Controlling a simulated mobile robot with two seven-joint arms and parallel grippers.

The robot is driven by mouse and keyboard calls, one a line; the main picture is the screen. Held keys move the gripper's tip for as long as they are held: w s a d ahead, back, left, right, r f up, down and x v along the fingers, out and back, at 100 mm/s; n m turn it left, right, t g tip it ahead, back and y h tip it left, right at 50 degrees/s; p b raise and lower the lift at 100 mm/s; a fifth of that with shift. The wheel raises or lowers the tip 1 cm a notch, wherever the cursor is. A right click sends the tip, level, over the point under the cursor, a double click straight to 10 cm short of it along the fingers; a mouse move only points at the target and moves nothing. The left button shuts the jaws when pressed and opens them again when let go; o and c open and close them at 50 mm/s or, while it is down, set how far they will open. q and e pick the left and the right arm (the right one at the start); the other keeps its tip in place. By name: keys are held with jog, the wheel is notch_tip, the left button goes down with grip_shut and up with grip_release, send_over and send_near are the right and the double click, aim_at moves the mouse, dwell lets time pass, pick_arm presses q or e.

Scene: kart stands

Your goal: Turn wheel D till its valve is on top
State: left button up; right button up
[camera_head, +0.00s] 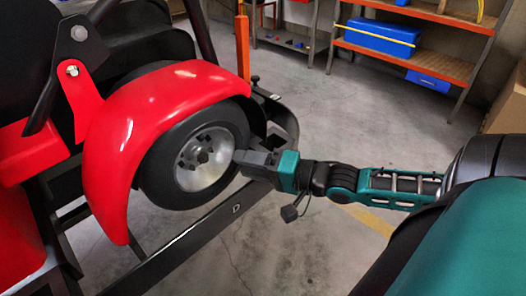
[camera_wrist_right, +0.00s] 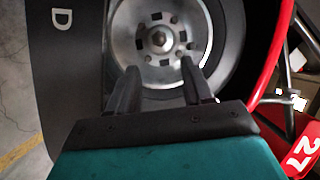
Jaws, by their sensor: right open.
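Wheel D (camera_head: 190,175) is a black tyre with a silver rim and a dark hub, under a red fender (camera_head: 125,115). A white letter D is on the dark frame bar (camera_head: 236,209) below it. In the right wrist view the wheel's hub (camera_wrist_right: 158,40) shows at the top centre, with holes and studs around it. My right gripper (camera_head: 242,158) is at the right side of the rim. Its two fingers (camera_wrist_right: 159,68) are apart, pointing at the wheel face, with nothing clearly between them; contact cannot be told. I cannot make out the valve. My left gripper is not in view.
The kart's seat and frame fill the left. An orange post (camera_head: 242,48) stands behind the wheel. A shelf (camera_head: 410,45) with a blue box (camera_head: 380,39) is at the back, and a cardboard box (camera_head: 508,105) at the right. The grey floor between is clear.

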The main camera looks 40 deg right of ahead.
jog(key=shift+p+v, duration=0.35)
jog(key=shift+v, duration=1.15)
